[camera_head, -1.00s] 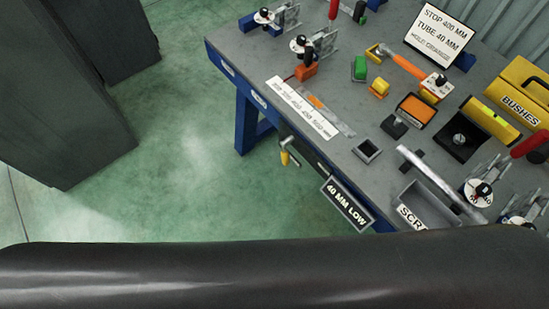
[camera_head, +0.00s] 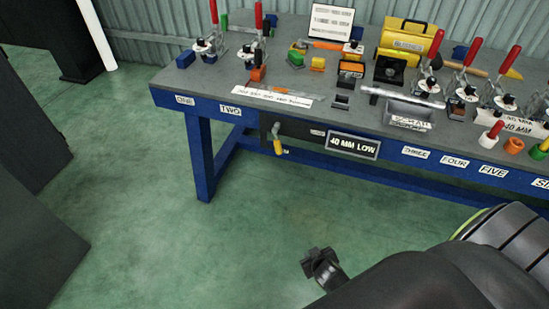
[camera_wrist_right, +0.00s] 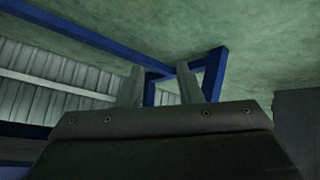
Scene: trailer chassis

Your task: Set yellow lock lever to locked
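The yellow lock lever (camera_head: 278,147) hangs down from a small grey pivot on the front of the blue-framed bench, left of the "40 MM LOW" sign (camera_head: 353,146). Nothing touches it. My right arm comes in from the lower right in the head view, and the small dark end piece (camera_head: 321,266) at its left seems to be the right gripper, below and in front of the lever, well apart from it. In the right wrist view the right gripper's two fingers (camera_wrist_right: 159,72) stand apart with nothing held. The lever is not visible there. My left gripper is out of view.
The bench top (camera_head: 210,87) holds several red-handled clamps, a yellow "BUSHES" box (camera_head: 408,40) and a scrap tray (camera_head: 409,123). Blue bench legs (camera_head: 201,155) stand left of the lever. Green floor (camera_head: 180,235) is clear in front. Dark cabinets stand at left.

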